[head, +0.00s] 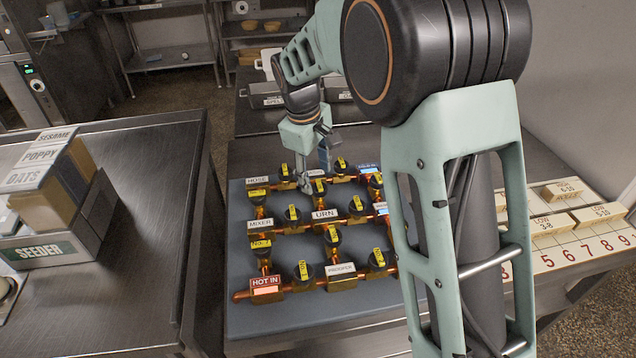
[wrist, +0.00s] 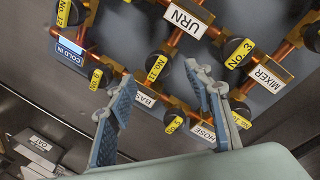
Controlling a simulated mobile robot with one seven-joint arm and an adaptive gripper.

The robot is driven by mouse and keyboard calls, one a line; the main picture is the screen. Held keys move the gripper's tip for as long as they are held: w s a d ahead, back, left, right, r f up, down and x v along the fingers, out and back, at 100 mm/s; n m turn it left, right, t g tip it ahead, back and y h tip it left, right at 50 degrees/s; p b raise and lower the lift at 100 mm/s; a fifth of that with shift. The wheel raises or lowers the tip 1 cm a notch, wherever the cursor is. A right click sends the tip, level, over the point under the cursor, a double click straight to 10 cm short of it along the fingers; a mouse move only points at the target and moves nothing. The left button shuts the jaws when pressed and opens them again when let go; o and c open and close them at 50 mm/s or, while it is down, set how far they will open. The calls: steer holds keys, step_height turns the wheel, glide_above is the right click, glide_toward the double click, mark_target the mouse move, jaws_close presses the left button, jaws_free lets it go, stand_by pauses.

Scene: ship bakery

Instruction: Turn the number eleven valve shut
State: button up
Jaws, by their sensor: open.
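The number eleven valve (wrist: 157,66) is a round black knob with a yellow "No.11" tag, on copper pipework between the URN (wrist: 188,18) and BASIN plates. In the head view the knob I take for it (head: 319,187) is just under my gripper (head: 317,178), and its tag is too small to read. In the wrist view my gripper (wrist: 162,76) is open. Its two blue-grey padded fingers are spread to the left and right of the valve as seen there. Nothing is held. I cannot tell how far the fingertips are above the knob, or whether they touch it.
Similar valves stand close around: No.9 (wrist: 97,80), No.3 (wrist: 238,55), No.5 (wrist: 173,124) and No.12 (wrist: 66,12). The grey valve board (head: 245,320) lies on a steel bench. A seeder box (head: 45,250) stands on the left counter (head: 150,220). A numbered board (head: 565,255) is at right.

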mark_target(318, 184)
steer(key=shift+x, duration=2.2)
steer(key=shift+c, duration=0.3)
steer(key=c, duration=1.1)
